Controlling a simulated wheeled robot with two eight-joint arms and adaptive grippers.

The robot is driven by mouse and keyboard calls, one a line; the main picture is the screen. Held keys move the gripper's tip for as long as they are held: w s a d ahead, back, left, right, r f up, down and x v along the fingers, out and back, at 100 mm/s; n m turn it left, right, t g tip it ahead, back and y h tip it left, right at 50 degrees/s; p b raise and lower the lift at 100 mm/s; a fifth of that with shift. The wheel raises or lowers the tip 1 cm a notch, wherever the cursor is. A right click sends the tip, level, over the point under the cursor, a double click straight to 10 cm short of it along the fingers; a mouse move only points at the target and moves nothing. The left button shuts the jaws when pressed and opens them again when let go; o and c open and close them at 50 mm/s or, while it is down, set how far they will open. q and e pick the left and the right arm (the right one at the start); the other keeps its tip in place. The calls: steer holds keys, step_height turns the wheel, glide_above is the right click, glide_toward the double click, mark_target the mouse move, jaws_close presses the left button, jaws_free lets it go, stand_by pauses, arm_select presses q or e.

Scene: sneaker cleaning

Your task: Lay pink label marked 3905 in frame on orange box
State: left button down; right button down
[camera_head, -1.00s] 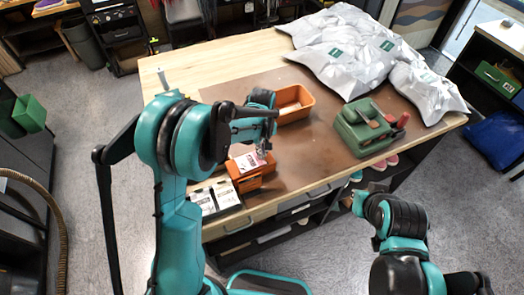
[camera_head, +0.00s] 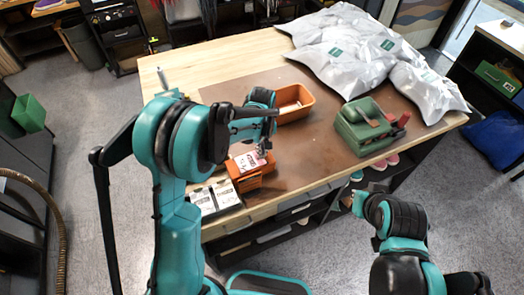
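An orange box (camera_head: 251,180) stands near the front edge of the table. A pale pink label (camera_head: 246,162) lies over its top face; its number is too small to read, and I cannot tell whether it sits inside a frame. My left gripper (camera_head: 262,153) is just above the right end of the label, pointing down. Its fingers are too small and dark to show whether they are open or holding the label's edge. My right gripper (camera_head: 358,205) is low, off the table's front edge, away from the box; its fingers are unclear.
White label cards (camera_head: 215,197) lie left of the box. An open orange bin (camera_head: 293,103) stands behind my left gripper. A green case (camera_head: 365,126) and silver bags (camera_head: 345,50) occupy the right side. The brown mat (camera_head: 310,155) is clear between box and case.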

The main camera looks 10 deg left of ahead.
arm_select(q)
steer(key=c, duration=1.6)
jaws_free()
steer(key=shift+c, duration=0.2)
step_height(320, 180, up, 12)
steer(key=s+a+f+m+t+b, duration=0.2)
steer(key=s+b, duration=0.1)
steer(key=s, duration=0.3)
steer(key=s+a+f+m+t+b, duration=0.2)
steer(key=s+f+m+b, duration=0.1)
steer(key=s, duration=0.4)
steer(key=s+a+f+m+t+b, duration=0.2)
steer(key=s+t+b, duration=0.1)
steer(key=s, duration=0.3)
steer(key=shift+s+a+f+b, duration=0.3)
steer(key=shift+s+b, duration=0.05)
steer(key=shift+b, duration=0.5)
